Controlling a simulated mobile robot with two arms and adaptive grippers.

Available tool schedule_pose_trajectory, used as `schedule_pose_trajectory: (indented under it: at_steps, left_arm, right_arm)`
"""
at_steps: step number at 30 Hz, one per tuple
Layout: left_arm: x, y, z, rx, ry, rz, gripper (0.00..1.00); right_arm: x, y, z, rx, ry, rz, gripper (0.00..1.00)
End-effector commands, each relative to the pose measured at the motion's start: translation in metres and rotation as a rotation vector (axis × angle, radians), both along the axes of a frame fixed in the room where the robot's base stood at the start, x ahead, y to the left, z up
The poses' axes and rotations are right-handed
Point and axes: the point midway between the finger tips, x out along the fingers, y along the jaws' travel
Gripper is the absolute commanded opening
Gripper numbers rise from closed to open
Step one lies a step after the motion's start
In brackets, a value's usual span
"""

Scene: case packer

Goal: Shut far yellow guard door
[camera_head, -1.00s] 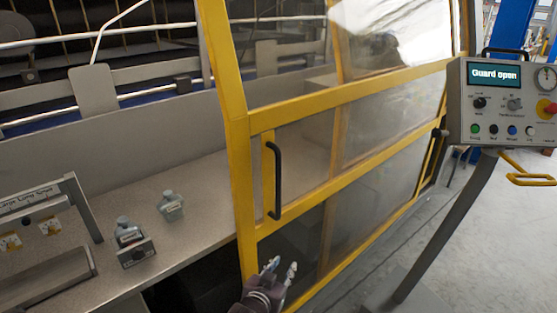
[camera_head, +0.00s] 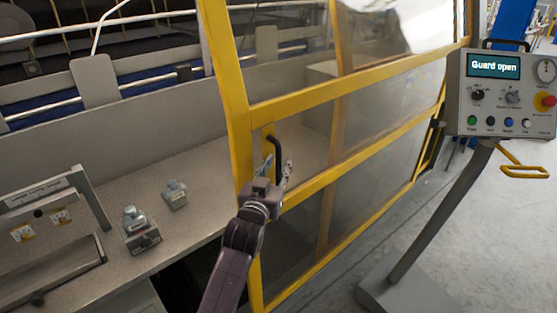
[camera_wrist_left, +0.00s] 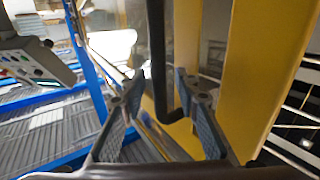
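The yellow guard door (camera_head: 345,91) has clear panels and stands at the middle of the head view. Its black handle (camera_head: 277,147) is upright near the door's left edge, with its lower part hidden by my gripper. My left gripper (camera_head: 278,167) is open at the handle. In the left wrist view the handle (camera_wrist_left: 157,50) runs down between the two spread fingers of the gripper (camera_wrist_left: 160,84). A gap shows on each side, and I cannot tell whether a finger touches it. My right gripper is not in view.
A control panel (camera_head: 507,93) on a slanted post at the right reads "Guard open". Floor is clear at the right.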

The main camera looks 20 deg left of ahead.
Motion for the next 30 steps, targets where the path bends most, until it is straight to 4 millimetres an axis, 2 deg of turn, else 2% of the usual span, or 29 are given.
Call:
schedule_pose_trajectory:
  at_steps: [4, 12, 21, 30]
  left_arm:
    - [0.0078, 0.0012, 0.0001, 0.0, 0.001, 0.0, 0.29]
    - [0.0088, 0.0012, -0.0004, 0.0, 0.0, 0.0, 0.29]
    - [0.0086, 0.0011, -0.0004, 0.0, 0.0, 0.0, 0.0]
    - [0.0085, 0.0009, -0.0005, 0.0, 0.0, 0.0, 0.0]
  right_arm:
    - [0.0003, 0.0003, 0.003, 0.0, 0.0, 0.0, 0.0]
    - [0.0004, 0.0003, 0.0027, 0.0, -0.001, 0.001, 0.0]
    - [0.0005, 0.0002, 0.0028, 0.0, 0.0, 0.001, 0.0]
    - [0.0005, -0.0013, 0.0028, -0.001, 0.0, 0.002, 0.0]
